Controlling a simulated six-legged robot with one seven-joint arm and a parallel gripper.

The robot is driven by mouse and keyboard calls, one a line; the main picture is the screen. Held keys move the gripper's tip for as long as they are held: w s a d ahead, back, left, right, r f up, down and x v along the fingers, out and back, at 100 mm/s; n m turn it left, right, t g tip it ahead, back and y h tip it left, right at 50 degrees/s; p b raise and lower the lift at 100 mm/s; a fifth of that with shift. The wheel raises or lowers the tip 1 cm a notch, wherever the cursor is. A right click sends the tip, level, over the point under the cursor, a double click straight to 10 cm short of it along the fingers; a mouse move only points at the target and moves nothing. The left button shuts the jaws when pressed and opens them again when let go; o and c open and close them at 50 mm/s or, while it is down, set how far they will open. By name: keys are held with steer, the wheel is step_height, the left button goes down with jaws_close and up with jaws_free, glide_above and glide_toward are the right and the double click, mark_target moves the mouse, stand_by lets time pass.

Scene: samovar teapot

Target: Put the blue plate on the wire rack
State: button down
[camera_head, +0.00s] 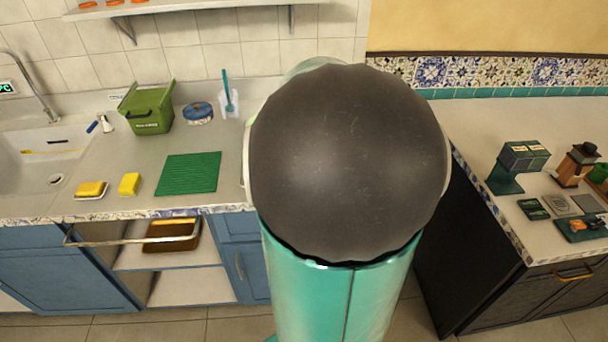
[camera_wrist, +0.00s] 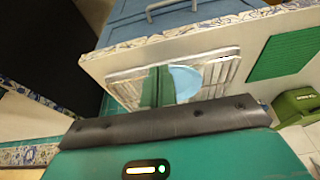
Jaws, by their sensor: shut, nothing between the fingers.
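In the wrist view, the pale slatted rack (camera_wrist: 222,68) stands on the counter near its tiled edge. The light blue plate (camera_wrist: 187,81) shows at the middle of the rack, within its outline. I cannot tell whether it lies flat or leans there. My gripper (camera_wrist: 158,72) appears as two narrow green fingers close together, shut and empty. The fingers overlap the rack and hide the plate's left side. I cannot tell whether they touch the plate. In the head view, my arm hides the rack, the plate and the gripper.
A green ribbed mat (camera_head: 188,173), a green bin (camera_head: 148,108), a blue-lidded pot (camera_head: 198,113) and yellow sponges (camera_head: 130,184) are on the left counter. A sink (camera_head: 42,155) is at far left. The right counter (camera_head: 510,115) holds a coffee grinder (camera_head: 577,165).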

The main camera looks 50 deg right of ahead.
steer(key=w+d+f, duration=0.1)
steer(key=f, duration=0.2)
steer(key=w+d+f, duration=0.1)
steer(key=w+f, duration=0.1)
steer(key=f, duration=0.1)
steer(key=w+d+f, duration=0.1)
steer(key=d+f, duration=0.1)
steer(key=f, duration=0.1)
steer(key=shift+w+d+f, duration=0.1)
steer(key=shift+w+f, duration=0.05)
steer(key=shift+w+d, duration=0.15)
steer(key=shift+d, duration=0.1)
steer(key=shift+w, duration=0.1)
steer(key=shift+w+d, duration=0.6)
steer(key=shift+d, duration=0.2)
